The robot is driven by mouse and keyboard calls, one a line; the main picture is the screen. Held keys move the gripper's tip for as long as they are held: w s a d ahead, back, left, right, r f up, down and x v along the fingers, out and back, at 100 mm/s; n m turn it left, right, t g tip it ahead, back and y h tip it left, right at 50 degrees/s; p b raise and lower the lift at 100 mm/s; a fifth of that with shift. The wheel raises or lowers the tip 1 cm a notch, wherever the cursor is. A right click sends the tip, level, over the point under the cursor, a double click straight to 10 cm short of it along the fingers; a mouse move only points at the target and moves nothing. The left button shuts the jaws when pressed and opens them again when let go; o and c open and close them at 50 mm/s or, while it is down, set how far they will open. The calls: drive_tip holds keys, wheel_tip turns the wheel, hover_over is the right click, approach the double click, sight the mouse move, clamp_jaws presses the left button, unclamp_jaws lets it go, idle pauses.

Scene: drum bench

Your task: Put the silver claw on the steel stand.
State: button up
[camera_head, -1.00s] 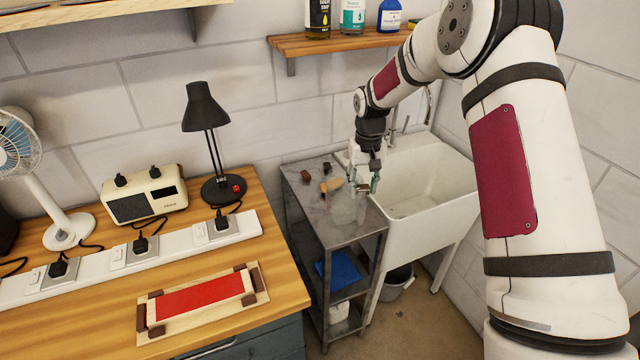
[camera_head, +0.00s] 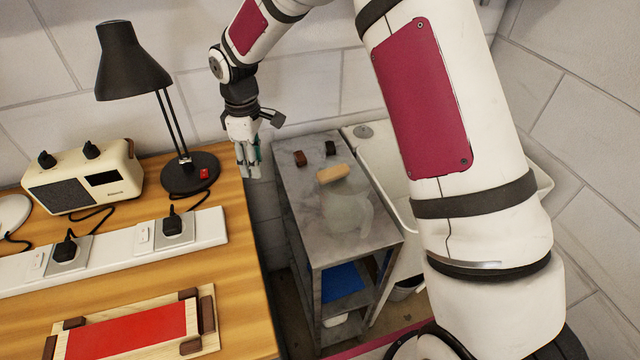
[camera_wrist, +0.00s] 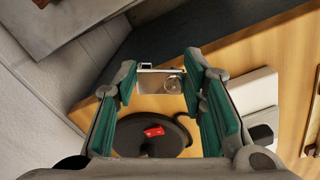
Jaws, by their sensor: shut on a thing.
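My gripper (camera_head: 249,170) points down at the bench's right edge, beside the black lamp, left of the steel stand. In the wrist view its green-padded fingers (camera_wrist: 163,76) are shut on a small silver piece with a dark square end and a round part, which I take for the silver claw (camera_wrist: 157,85). In the head view the fingers mostly hide it. The steel stand (camera_head: 312,238) is a grey shelved unit with a flat top, right of the bench. Its corner (camera_wrist: 75,28) also shows at the wrist view's upper left.
On the stand top are a brown block (camera_head: 300,158), a black block (camera_head: 330,147), a wooden piece (camera_head: 333,174) and a clear jug (camera_head: 348,212). Its front left top is bare. The lamp (camera_head: 190,175) and power strip (camera_head: 110,250) are on the bench (camera_head: 235,290). A sink (camera_head: 385,160) adjoins the stand.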

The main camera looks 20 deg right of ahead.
drive_tip(key=a+f+n+b, duration=0.2)
drive_tip(key=a+n, duration=0.1)
drive_tip(key=a+f+n+b, duration=0.1)
drive_tip(key=a+n, duration=0.1)
drive_tip(key=shift+s, duration=0.25)
drive_tip(key=p, duration=0.4)
hover_over(309, 188)
wheel_tip(309, 188, down, 3)
drive_tip(key=shift+r, duration=0.1)
drive_tip(key=shift+f, duration=2.05)
drive_tip(key=shift+f, duration=0.1)
drive_tip(key=o, duration=1.2)
